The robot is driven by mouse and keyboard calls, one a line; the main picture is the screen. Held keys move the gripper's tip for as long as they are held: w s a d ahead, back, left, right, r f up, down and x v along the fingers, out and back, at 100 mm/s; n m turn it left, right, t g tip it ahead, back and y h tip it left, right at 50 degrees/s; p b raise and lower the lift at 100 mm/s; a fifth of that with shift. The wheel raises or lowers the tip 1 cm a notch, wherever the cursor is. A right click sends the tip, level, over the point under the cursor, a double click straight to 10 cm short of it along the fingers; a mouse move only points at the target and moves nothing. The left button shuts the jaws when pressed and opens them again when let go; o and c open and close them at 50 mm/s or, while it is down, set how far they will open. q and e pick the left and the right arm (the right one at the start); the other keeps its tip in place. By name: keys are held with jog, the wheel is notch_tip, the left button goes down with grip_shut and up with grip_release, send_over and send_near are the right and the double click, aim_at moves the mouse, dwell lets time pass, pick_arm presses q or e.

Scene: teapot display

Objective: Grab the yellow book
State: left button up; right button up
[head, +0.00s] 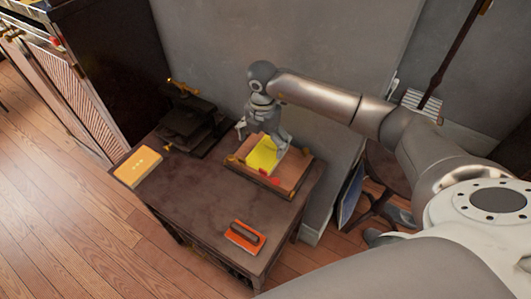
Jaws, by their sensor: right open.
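A bright yellow flat item, which looks like the yellow book (261,158), lies on a low wooden stand on the table. My right gripper (263,131) is open, just above and behind its far end, and partly hides it. I cannot tell whether the fingers touch it. A second, orange-yellow book or box (138,166) with small marks on its cover lies at the table's left corner, away from the gripper. My left gripper is not in view.
The wooden stand (288,172) has small red and brass parts around the yellow item. A dark press-like device (187,124) stands to its left. An orange block with a dark handle (244,237) lies at the table's front. The table's middle (196,188) is clear. The wall is close behind.

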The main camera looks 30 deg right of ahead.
aim_at(264, 156)
jog(key=shift+f, duration=0.5)
jog(key=shift+w+f, duration=0.1)
jog(key=shift+f, duration=0.15)
notch_tip(264, 156, down, 4)
jog(key=shift+d+f+p, duration=0.15)
jog(key=shift+f+p, duration=0.05)
jog(key=shift+p, duration=0.55)
jog(key=shift+f, duration=0.35)
jog(key=shift+c, duration=1.5)
jog(key=c, duration=0.8)
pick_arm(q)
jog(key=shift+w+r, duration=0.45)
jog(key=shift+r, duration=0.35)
pick_arm(e)
jog(key=shift+w+r, duration=0.1)
jog(key=shift+r, duration=0.05)
